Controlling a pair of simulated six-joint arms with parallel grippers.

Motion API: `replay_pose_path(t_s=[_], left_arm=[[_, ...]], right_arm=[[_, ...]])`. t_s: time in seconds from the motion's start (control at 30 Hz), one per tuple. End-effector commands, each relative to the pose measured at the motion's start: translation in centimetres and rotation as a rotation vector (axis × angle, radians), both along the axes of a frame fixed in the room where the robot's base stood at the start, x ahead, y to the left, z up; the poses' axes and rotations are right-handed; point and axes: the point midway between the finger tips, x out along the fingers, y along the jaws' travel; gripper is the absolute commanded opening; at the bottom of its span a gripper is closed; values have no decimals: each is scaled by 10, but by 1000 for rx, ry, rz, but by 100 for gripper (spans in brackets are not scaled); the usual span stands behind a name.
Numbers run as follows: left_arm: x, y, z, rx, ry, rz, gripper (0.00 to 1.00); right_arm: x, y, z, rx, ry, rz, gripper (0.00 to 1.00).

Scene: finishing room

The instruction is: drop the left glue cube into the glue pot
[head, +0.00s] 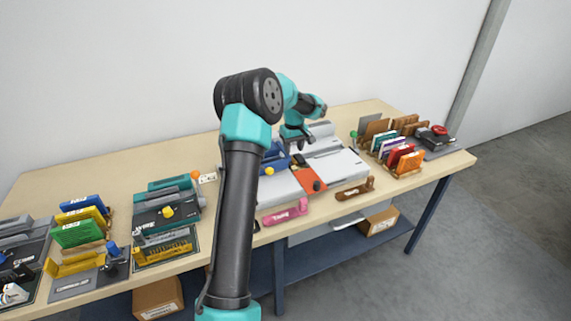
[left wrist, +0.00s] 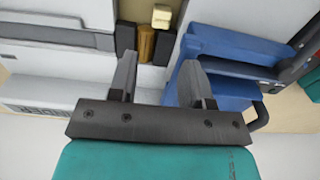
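My left gripper (left wrist: 158,62) is open, with nothing between its fingers in the left wrist view. In the head view it hangs over the pale grey machine, and its fingers (head: 299,150) are small and partly hidden. I cannot tell which is the left glue cube. A blue device (left wrist: 225,55) stands right of the fingers; no glue pot can be made out for certain. My right gripper is out of view.
The grey machine's bed (head: 340,167) carries an orange-red plate (head: 312,181). A pink tool (head: 285,212) lies at the front edge. Racks of coloured swatches (head: 405,158) stand at the right. Green machines (head: 168,208) and coloured packs (head: 80,232) stand at the left. The back left is bare tabletop.

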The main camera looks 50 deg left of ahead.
Motion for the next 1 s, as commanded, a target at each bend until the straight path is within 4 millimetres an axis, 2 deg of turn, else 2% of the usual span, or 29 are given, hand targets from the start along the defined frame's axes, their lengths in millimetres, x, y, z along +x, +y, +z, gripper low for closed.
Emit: replay_pose_path(t_s=[0.1,0.47,0.67,1.0], left_arm=[[0,0,0,0,0,0,54],[0,0,7,1,-3,0,54],[0,0,32,1,-3,0,54],[1,0,96,1,-3,1,54]], right_arm=[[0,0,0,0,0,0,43],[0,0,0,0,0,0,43],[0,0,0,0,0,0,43],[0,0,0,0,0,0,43]])
